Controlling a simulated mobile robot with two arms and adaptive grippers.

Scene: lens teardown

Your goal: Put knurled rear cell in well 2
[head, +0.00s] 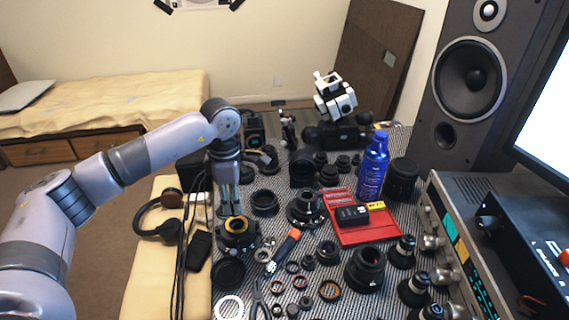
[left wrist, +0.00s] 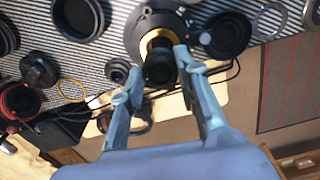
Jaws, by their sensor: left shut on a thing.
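My left gripper (head: 231,210) points straight down at the left side of the mat-covered table. In the left wrist view its two fingers (left wrist: 160,66) are on either side of a black cylindrical piece (left wrist: 159,69), which I take to be the knurled rear cell, and are shut on it. A gold ring (left wrist: 150,39) shows around it, above a wide black lens part (left wrist: 146,20). In the head view the gold ring (head: 236,225) lies right under the fingertips. I cannot tell whether the piece is seated or lifted. No numbered well can be made out. My right gripper is not in view.
A red tray (head: 380,234) holds a black box (head: 352,215). A blue bottle (head: 373,166) stands behind it. Several black lens parts and rings crowd the striped mat. An orange-handled tool (head: 288,243) lies right of the gripper. Headphones (head: 160,216) lie at the left.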

